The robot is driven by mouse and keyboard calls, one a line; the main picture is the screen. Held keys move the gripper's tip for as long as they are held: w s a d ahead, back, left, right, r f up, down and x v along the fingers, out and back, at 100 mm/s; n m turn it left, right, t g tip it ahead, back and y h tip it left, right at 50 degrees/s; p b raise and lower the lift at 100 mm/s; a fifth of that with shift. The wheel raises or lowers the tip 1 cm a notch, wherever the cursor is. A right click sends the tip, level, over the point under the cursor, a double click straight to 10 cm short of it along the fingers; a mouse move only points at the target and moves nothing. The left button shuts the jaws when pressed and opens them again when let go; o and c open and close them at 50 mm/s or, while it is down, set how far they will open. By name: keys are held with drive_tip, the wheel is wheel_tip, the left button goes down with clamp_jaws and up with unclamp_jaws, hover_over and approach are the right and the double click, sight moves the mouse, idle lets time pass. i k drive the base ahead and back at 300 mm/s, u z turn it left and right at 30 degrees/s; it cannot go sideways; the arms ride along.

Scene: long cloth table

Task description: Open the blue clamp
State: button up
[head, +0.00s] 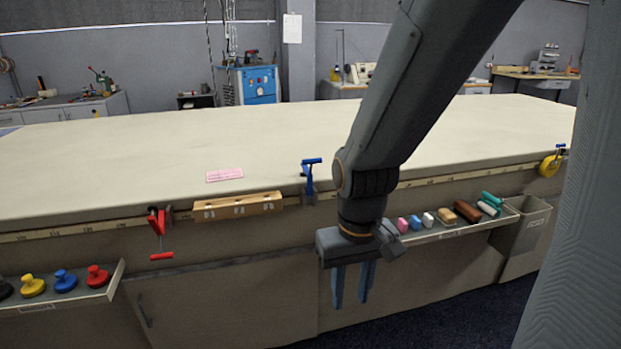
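The blue clamp (310,178) sits on the front edge of the long cloth table (250,140), near the middle of the head view. Its bar handle is on top, above the table surface. Whether its jaws are tight cannot be told at this size. My gripper (351,304) points down in front of the table, to the right of and lower than the blue clamp. Its two bluish fingers are apart with nothing between them. It touches nothing that I can see.
A red clamp (159,232) hangs on the edge at left, beside a wooden block rack (238,207). A yellow clamp (551,164) is at far right. Trays with knobs (66,282) and small rolls (466,211) jut from the front. A grey bin (524,222) stands right. The tabletop is mostly clear.

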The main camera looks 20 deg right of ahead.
sight(307, 171)
drive_tip(key=z, duration=0.5)
drive_tip(key=k, duration=0.6)
drive_tip(key=z, duration=0.35)
drive_tip(key=i, duration=0.9)
drive_tip(key=u, duration=1.2)
drive_tip(key=i, duration=0.6)
drive_tip(key=u, duration=0.7)
